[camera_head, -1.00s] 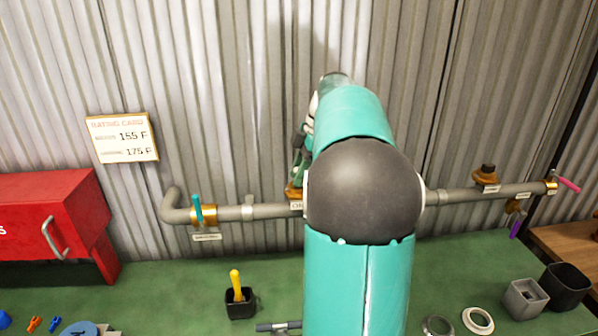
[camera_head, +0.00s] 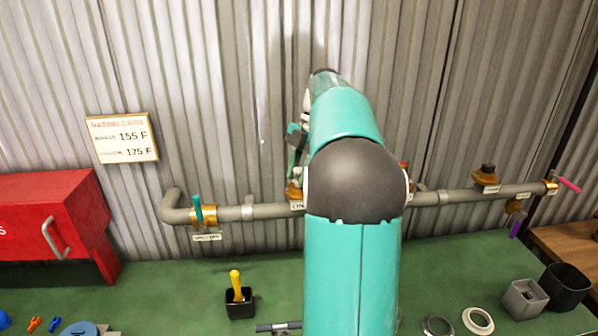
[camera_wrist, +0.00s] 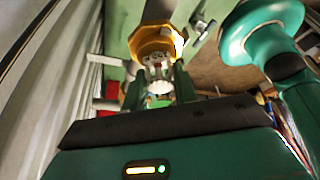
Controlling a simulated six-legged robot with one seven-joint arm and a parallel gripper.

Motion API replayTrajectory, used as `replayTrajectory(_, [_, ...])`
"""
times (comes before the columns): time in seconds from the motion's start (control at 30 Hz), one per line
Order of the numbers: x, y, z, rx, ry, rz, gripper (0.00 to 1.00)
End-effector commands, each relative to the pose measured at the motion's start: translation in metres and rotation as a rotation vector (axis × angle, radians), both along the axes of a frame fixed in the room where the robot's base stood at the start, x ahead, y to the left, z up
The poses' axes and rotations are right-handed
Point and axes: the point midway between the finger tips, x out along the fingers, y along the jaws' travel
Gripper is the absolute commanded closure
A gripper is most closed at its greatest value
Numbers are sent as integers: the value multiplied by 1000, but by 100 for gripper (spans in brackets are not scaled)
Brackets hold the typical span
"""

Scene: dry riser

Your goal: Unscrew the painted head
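In the wrist view, a pale head (camera_wrist: 159,76) with a whitish frame and toothed end hangs in front of a yellow-brass hexagonal fitting (camera_wrist: 155,39). It looks like the painted head. My gripper (camera_wrist: 161,84) is open, with one dark green finger on each side of the pale head. I cannot tell whether either finger touches it. In the head view, my arm hides most of the gripper and the pale head. A brass fitting (camera_head: 293,192) on the pipe shows just left of my arm.
A grey pipe (camera_head: 245,212) runs along the corrugated wall, with another brass fitting (camera_head: 487,177) at right. On the green bench stand a black cup (camera_head: 240,303) with a yellow-handled tool, grey rings (camera_head: 478,320) and square containers (camera_head: 525,299). A red box (camera_head: 45,215) is at left.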

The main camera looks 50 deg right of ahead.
Motion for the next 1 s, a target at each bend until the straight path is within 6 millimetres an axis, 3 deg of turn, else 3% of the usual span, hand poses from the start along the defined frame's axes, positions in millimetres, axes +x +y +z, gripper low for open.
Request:
replayTrajectory(0.03, [0, 0, 1, -1, 0, -1, 62])
replayTrajectory(0.1, [0, 0, 1, -1, 0, -1, 51])
replayTrajectory(0.4, [0, 0, 0, -1, 0, -30, 51])
replayTrajectory(0.7, [-1, 1, 0, 0, -1, -438, 51])
replayTrajectory(1.0, [0, 1, 1, -1, -2, -672, 51])
